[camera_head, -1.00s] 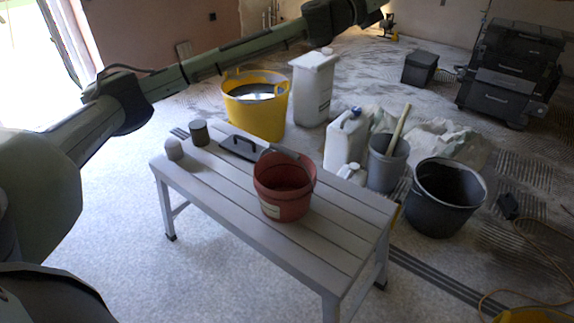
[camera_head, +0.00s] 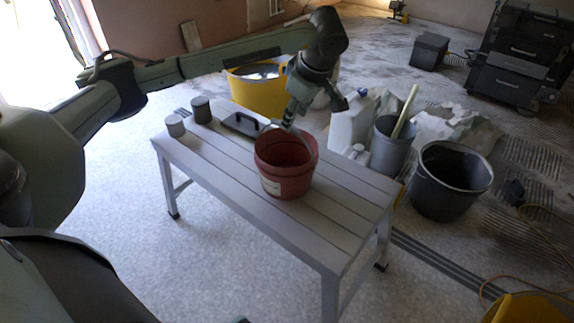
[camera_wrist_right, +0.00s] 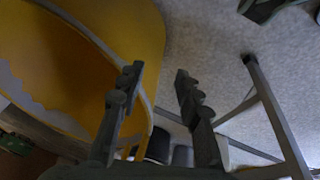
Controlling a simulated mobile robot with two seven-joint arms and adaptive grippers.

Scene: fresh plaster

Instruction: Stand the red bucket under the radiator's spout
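The red bucket (camera_head: 285,180) stands upright on the grey slatted bench (camera_head: 340,235), with a pale label on its front. My left gripper (camera_head: 316,108) points down just above and behind the bucket's far rim. Its fingers look spread, one close to the rim and one to the right. The bucket's handle is hard to make out near the rim, and I cannot tell whether a finger touches it. My right gripper (camera_wrist_right: 157,75) is open and empty in the right wrist view, beside a large yellow container (camera_wrist_right: 150,30). I see no radiator or spout.
Two small tins (camera_head: 201,110) and a dark flat tool (camera_head: 242,124) lie on the bench's far left. Behind it stand a yellow tub (camera_head: 262,98), a white canister (camera_head: 350,125), a grey bucket (camera_head: 388,155) and a black bucket (camera_head: 440,195). Floor at front left is clear.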

